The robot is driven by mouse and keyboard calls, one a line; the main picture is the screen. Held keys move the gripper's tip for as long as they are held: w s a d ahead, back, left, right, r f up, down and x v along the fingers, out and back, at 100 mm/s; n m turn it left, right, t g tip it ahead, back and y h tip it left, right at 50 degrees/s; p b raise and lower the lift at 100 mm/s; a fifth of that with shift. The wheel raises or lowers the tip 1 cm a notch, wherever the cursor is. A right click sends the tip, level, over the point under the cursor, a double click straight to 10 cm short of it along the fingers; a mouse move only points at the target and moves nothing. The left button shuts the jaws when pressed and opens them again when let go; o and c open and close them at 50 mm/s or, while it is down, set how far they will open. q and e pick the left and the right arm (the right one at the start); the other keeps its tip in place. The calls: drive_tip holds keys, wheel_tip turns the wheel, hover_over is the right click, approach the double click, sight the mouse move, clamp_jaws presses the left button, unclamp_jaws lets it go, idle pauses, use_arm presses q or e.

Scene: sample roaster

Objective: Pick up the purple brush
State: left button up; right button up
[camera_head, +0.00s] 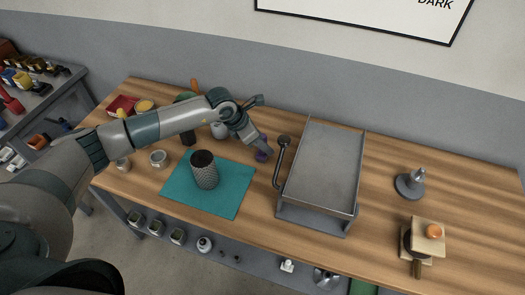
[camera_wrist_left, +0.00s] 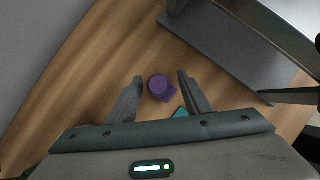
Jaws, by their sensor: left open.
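A purple object, seemingly the brush (camera_head: 261,156), stands on the wooden table between the teal mat and the grey metal tray. In the left wrist view the purple brush (camera_wrist_left: 159,86) shows a round top, seen nearly end-on. My left gripper (camera_head: 262,149) reaches down over it from the left and partly hides it. In the left wrist view the fingers of my left gripper (camera_wrist_left: 160,92) are apart, one on each side of the brush, with gaps between. I cannot tell the exact height of the fingertips. My right gripper is not in view.
The metal tray (camera_head: 325,165) with a dark-knobbed handle (camera_head: 281,160) stands close right of my gripper. A dark-topped textured cup (camera_head: 204,172) stands on the teal mat (camera_head: 232,200). Several jars crowd the left.

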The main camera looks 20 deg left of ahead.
use_arm(q)
clamp_jaws()
drive_tip(key=shift+r, duration=0.2)
drive_tip(key=shift+w+r+b, duration=0.1)
drive_tip(key=shift+r+b, duration=0.35)
drive_tip(key=shift+r, duration=0.15)
wheel_tip(320, 180, up, 8)
drive_tip(key=b, duration=0.3)
drive_tip(key=shift+f, duration=0.25)
drive_tip(key=shift+r, duration=0.55)
